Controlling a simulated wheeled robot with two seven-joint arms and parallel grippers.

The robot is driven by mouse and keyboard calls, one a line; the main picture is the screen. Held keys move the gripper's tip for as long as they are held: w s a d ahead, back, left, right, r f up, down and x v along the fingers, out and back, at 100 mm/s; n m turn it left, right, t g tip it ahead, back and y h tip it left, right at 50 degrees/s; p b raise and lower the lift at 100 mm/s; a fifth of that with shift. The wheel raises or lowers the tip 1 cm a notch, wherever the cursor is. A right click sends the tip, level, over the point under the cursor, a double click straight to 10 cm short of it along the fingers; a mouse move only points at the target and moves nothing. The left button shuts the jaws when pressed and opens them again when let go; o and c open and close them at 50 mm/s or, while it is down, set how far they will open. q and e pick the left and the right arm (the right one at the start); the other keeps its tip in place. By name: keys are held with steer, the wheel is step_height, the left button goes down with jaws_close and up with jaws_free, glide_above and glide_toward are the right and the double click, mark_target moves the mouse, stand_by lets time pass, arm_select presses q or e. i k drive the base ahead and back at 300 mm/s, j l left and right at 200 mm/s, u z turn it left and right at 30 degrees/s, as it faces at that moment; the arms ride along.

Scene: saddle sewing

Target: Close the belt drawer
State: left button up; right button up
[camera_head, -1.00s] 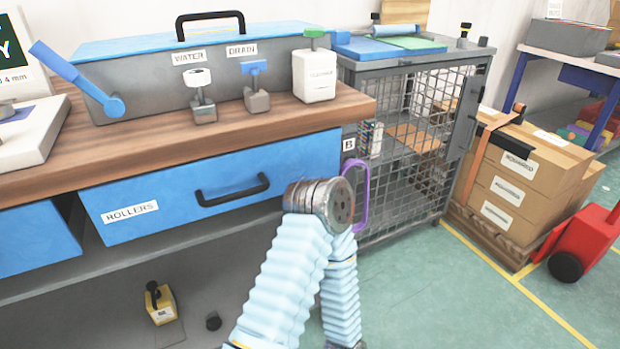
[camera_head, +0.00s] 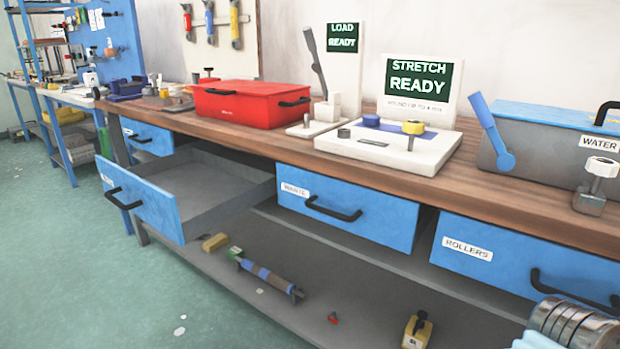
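One blue-fronted drawer (camera_head: 140,205) stands pulled well out from under the wooden bench, at the left. Its grey inside (camera_head: 205,182) looks empty where I can see it. It has a black bar handle (camera_head: 122,198) and a small white label (camera_head: 107,179) that is too small to read, so I cannot confirm it is the belt drawer. A metal joint of my own arm shows at the bottom right corner, far from the open drawer. Neither of my grippers is in view.
The WASTE drawer (camera_head: 345,214), ROLLERS drawer (camera_head: 520,262) and a far-left blue drawer (camera_head: 147,136) look shut. A roller-like tool (camera_head: 268,277) and small blocks lie on the lower shelf (camera_head: 300,318). Green floor (camera_head: 70,260) is clear before the open drawer.

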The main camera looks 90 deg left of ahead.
mark_target(185, 195)
steer(key=u, duration=0.4)
steer(key=l+u, duration=0.1)
steer(key=u, duration=0.75)
steer(key=k+u, duration=0.1)
steer(key=u, duration=1.25)
steer(key=i+u, duration=0.15)
steer(key=u, duration=0.3)
steer(key=l+u, duration=0.1)
steer(key=u, duration=0.4)
steer(key=i+l+u, duration=0.1)
steer(key=u, duration=0.35)
